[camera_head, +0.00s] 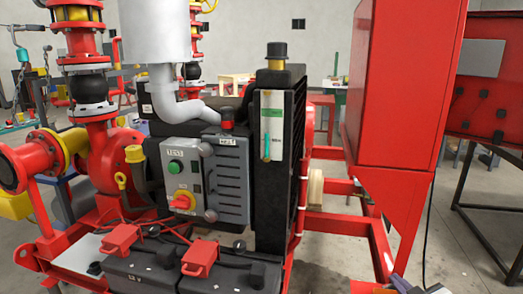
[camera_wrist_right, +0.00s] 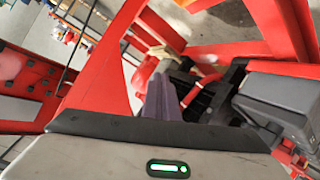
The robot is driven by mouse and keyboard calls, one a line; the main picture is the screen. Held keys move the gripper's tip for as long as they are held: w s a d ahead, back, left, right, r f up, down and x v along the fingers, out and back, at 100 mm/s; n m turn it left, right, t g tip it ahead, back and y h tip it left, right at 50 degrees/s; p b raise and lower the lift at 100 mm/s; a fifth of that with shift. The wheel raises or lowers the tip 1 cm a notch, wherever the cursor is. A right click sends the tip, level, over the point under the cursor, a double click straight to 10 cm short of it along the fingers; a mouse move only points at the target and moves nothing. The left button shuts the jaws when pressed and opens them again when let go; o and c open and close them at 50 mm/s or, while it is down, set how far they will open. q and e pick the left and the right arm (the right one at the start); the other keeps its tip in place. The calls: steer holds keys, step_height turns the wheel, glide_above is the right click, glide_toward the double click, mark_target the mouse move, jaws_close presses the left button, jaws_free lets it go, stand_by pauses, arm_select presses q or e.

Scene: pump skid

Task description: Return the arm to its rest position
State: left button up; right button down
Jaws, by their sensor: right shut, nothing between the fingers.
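My right gripper (camera_head: 400,285) shows only as a small part at the bottom edge of the head view, right of centre, in front of the red frame. In the right wrist view, its purple-grey finger part (camera_wrist_right: 163,98) points away from the camera, and the gripper is shut with nothing held. Red frame members lie beyond it there. My left gripper is in neither view.
The red pump skid fills the head view: grey control box (camera_head: 205,180) with green and red knobs, black engine block, batteries with red clamps (camera_head: 122,240). A tall red cabinet (camera_head: 405,85) stands at the right, close above my right gripper. Bare floor shows between its frame legs.

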steer(key=s+a+f+g+y, duration=0.2)
steer(key=s+a+f+g, duration=0.1)
steer(key=s+a+f, duration=1.1)
steer(key=s+a, duration=0.1)
steer(key=s, duration=0.3)
steer(key=s+a+f+m+g+y, duration=0.1)
steer(key=s+a, duration=0.2)
steer(key=s, duration=0.4)
steer(key=s+a+f+m+g, duration=0.1)
steer(key=s+a+f, duration=0.1)
steer(key=s, duration=0.5)
steer(key=shift+a+f+y, duration=0.3)
steer(key=shift+a+f, duration=0.05)
steer(key=shift+a, duration=0.5)
